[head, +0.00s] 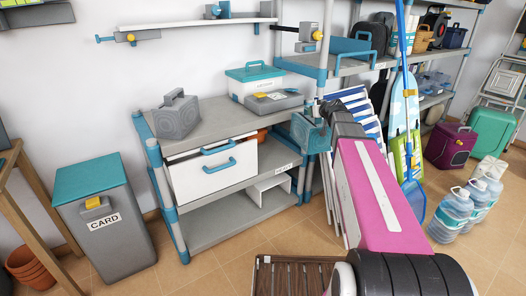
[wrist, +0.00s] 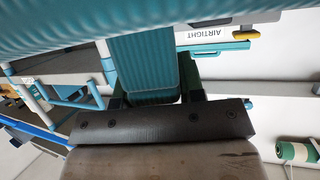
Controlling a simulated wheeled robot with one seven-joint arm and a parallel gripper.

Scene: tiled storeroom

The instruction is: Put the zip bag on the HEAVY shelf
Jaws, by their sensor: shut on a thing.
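My gripper (head: 318,130) is at the end of my outstretched arm, at the right end of the low grey shelf unit (head: 222,128). It is shut on a teal ribbed thing (head: 305,133), which also fills the top and middle of the wrist view (wrist: 140,62). No zip or opening shows on it, so I cannot tell for sure that it is the zip bag. The dark fingers partly hide it. A small white label (head: 283,168) is on the front edge of the unit's middle shelf. Its text is too small to read, and no HEAVY label is legible.
The unit's top holds a grey case (head: 178,114), a teal-lidded box (head: 254,84) and a grey box (head: 274,101). A white drawer box (head: 212,168) fills the middle shelf's left. The bottom shelf (head: 225,222) is largely clear. Folded chairs (head: 357,105) stand right of my gripper.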

